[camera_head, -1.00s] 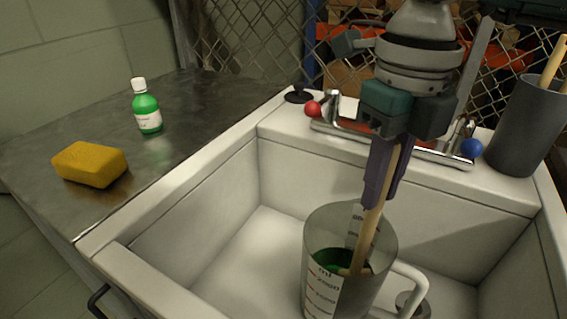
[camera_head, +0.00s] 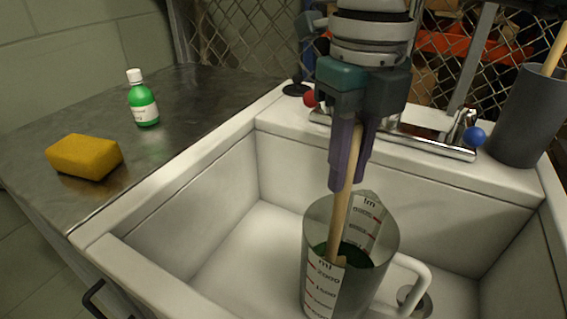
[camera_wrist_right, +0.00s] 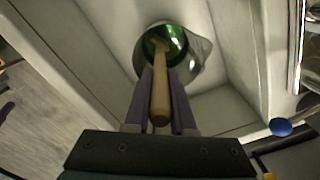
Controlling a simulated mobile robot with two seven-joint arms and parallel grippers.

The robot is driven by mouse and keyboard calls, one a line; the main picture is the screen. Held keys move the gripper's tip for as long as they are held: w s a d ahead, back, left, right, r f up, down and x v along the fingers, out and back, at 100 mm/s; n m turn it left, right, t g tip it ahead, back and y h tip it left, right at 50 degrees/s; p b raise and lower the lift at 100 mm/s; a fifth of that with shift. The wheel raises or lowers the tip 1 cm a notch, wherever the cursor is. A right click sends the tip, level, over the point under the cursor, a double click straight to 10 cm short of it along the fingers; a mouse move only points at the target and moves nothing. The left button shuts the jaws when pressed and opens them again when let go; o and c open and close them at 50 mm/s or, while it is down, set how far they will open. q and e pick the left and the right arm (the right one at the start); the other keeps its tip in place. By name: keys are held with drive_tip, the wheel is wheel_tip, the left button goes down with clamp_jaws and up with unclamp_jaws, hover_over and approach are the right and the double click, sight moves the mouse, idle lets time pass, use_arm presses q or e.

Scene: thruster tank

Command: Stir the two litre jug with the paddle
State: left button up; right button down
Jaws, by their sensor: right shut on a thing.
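The jug (camera_head: 384,222) is a clear measuring jug with red and black markings and a white handle, standing in the sink and holding dark green liquid. My right gripper (camera_head: 347,182) is above the jug, shut on the wooden paddle (camera_head: 338,225). The paddle's lower end is inside the jug, in the liquid near its left side; its tip is hidden. In the right wrist view the paddle (camera_wrist_right: 160,95) runs between the fingers of the right gripper (camera_wrist_right: 160,75) into the jug (camera_wrist_right: 203,50) with green liquid. My left gripper is not in view.
The white sink (camera_head: 215,165) surrounds the jug. A tap with red and blue knobs (camera_head: 474,136) sits on its back ledge, beside a dark grey holder (camera_head: 527,115) with a wooden stick. A yellow sponge (camera_head: 85,157) and green bottle (camera_head: 143,100) stand on the left counter.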

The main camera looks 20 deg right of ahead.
drive_tip(key=s+d, duration=0.2)
drive_tip(key=d, duration=0.1)
drive_tip(key=shift+s+p, duration=0.25)
drive_tip(key=shift+p, duration=0.15)
drive_tip(key=shift+r, duration=0.1)
idle(0.4)
wheel_tip(320, 180, up, 22)
drive_tip(key=p, duration=1.6)
drive_tip(key=shift+f+p, duration=0.2)
drive_tip(key=shift+p, duration=0.15)
